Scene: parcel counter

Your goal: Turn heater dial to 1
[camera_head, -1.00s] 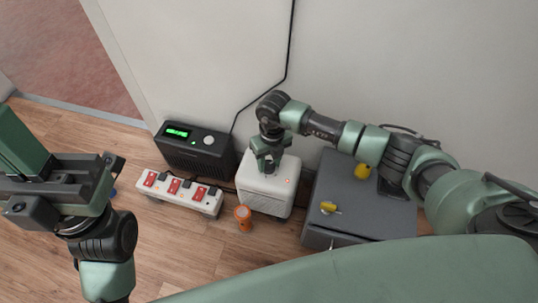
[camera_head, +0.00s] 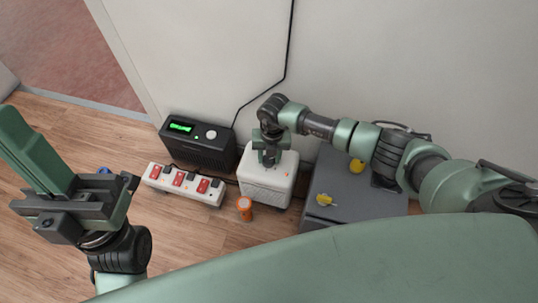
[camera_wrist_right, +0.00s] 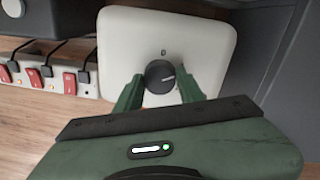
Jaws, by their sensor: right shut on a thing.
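The heater is a white box (camera_head: 268,188) on the floor, with a small orange light on its top. My right gripper (camera_head: 268,157) is over its top, pointing down. In the right wrist view my right gripper (camera_wrist_right: 160,80) has its fingers on both sides of the dark round dial (camera_wrist_right: 160,76) and is shut on it. The dial's pale pointer line points to the right. A small mark, seemingly "0", is printed above the dial; other marks are hidden or not readable. My left gripper (camera_head: 75,208) is at the left, away from the heater; its jaw opening is unclear.
A black box with a green display (camera_head: 200,145) and a white power strip with red switches (camera_head: 185,184) stand left of the heater. An orange cylinder (camera_head: 244,208) stands in front. A grey cabinet (camera_head: 340,190) with yellow items is close on the right.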

